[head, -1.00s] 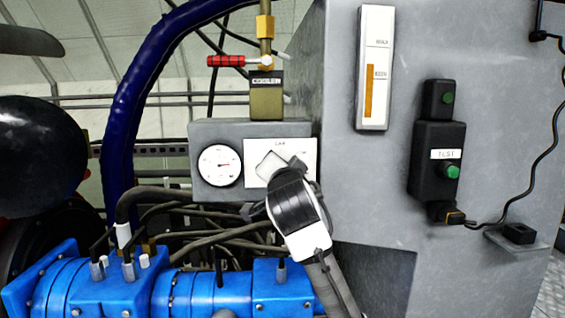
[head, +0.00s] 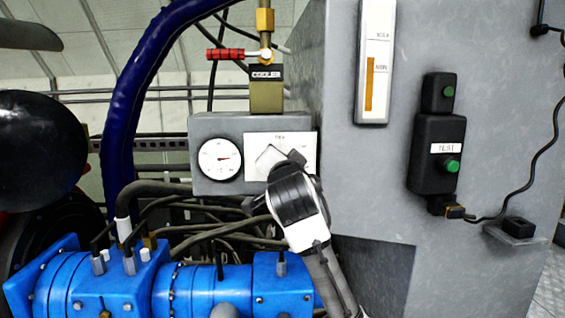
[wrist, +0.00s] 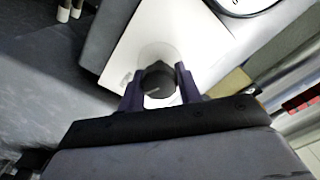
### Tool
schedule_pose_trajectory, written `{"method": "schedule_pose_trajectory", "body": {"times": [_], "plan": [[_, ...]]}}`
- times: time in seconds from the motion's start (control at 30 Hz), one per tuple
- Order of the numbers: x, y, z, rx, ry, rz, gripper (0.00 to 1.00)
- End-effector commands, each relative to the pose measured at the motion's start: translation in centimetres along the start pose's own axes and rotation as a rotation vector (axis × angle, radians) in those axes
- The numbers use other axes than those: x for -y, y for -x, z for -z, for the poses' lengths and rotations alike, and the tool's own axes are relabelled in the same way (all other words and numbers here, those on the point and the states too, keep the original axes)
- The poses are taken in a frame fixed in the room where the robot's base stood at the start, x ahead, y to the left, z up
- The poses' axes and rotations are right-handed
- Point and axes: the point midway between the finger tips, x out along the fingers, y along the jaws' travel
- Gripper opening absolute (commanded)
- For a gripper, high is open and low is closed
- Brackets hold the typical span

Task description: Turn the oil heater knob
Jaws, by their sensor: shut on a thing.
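The oil heater knob (wrist: 158,82) is a dark round knob on a white panel plate (wrist: 125,50), seen in the wrist view. My gripper (wrist: 159,88) has one dark finger on each side of the knob and is shut on it. In the head view my gripper (head: 290,160) is at the lower middle of the white plate (head: 255,143). The knob is hidden there behind my gripper and wrist.
A round gauge (head: 220,159) is left of the plate on the same grey box. A red-handled valve (head: 225,54) is above it. Blue machinery (head: 200,290) and hoses lie below. A black test switch box (head: 437,155) is on the grey cabinet at right.

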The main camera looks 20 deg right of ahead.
Motion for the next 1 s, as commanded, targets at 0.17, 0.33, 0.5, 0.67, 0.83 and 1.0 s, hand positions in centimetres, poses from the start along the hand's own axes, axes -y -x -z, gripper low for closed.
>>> {"method": "schedule_pose_trajectory", "body": {"times": [0.17,0.33,0.5,0.67,0.83,1.0], "plan": [[-0.01,-0.04,-0.23,0.003,0.082,0.001,0.11],[0.02,-0.04,-0.26,0.004,0.216,0.002,0.11],[0.03,-0.02,-0.19,0.003,0.378,0.0,0.11],[0.06,0.0,-0.16,0.002,0.53,0.0,0.11],[0.08,0.0,-0.18,0.002,0.693,0.0,0.11],[0.08,0.0,-0.21,0.003,0.855,-0.001,0.11]]}}
